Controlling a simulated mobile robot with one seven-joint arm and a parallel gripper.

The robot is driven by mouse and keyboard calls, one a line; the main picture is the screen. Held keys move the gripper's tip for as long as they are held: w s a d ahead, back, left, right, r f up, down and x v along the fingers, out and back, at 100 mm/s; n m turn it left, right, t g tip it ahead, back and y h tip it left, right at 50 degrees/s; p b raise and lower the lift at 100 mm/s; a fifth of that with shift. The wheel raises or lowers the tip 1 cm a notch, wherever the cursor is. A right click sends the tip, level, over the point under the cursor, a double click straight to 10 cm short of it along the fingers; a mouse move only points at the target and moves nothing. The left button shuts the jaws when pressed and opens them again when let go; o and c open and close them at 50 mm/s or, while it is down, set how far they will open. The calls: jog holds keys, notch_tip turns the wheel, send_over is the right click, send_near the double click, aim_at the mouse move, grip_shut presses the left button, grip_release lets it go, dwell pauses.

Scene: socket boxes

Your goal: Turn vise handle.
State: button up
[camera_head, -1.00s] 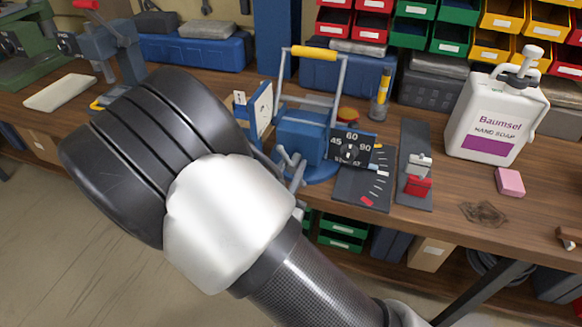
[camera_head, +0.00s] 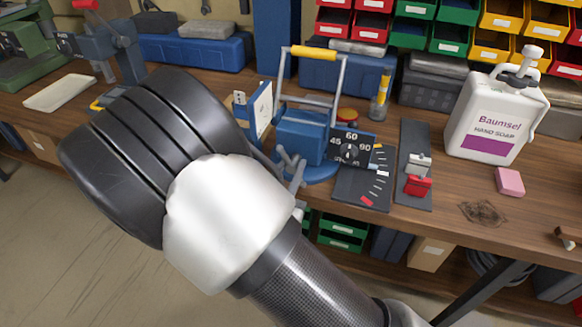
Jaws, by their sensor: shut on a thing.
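A blue vise-like device (camera_head: 302,139) stands on a round blue base near the front edge of the workbench, at the centre of the head view. A grey bar handle (camera_head: 290,164) sticks out at its front left, close beside my arm's outline. My thick black and white arm fills the left and lower middle of the view. My gripper does not show; it seems hidden behind the arm, so its contact with the handle cannot be seen.
A dial panel marked 45, 60, 90 (camera_head: 351,149) and a dark strip with a red switch (camera_head: 417,186) lie right of the device. A soap bottle (camera_head: 497,112) and a pink block (camera_head: 510,182) stand further right. A blue-grey press with a red lever (camera_head: 110,45) is at left.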

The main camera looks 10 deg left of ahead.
jog(key=shift+a, duration=0.15)
jog(key=o, duration=1.4)
jog(key=s, duration=0.5)
jog(key=s+p, duration=0.1)
jog(key=s, duration=0.5)
jog(key=s+a, duration=0.1)
jog(key=s, duration=0.5)
jog(key=shift+s+a, duration=0.1)
jog(key=shift+s, duration=0.15)
jog(key=shift+c, duration=0.6)
